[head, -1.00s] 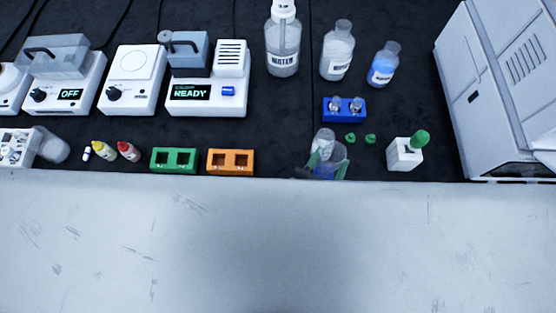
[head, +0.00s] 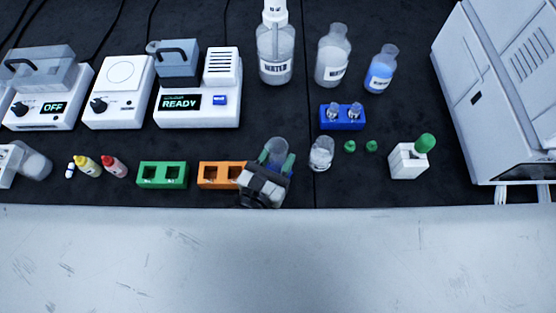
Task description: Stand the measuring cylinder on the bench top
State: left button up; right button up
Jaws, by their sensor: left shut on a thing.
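My left gripper (head: 276,163) is above the bench top's front edge, in front of and to the right of the orange block. It is shut on a clear tube, the measuring cylinder (head: 277,149), with its green-tipped fingers on either side. The cylinder's open upper end shows above the fingers, and a bit of blue shows beside them. Its lower part is hidden by the gripper, so I cannot tell whether it touches the black bench top (head: 380,190). My right gripper is not in view.
An orange block (head: 222,175) is close on the left, with a green block (head: 162,175) beyond. A small glass jar (head: 321,154) stands on the right, near two green caps and a blue rack (head: 342,117). Bottles stand behind.

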pick_arm(q)
jog(key=shift+f, duration=0.15)
jog(key=o, duration=1)
jog(key=shift+s, duration=0.1)
jog(key=b+v, duration=0.4)
jog(key=v, duration=0.7)
jog(key=shift+s+a, duration=0.2)
jog(key=shift+s, duration=0.15)
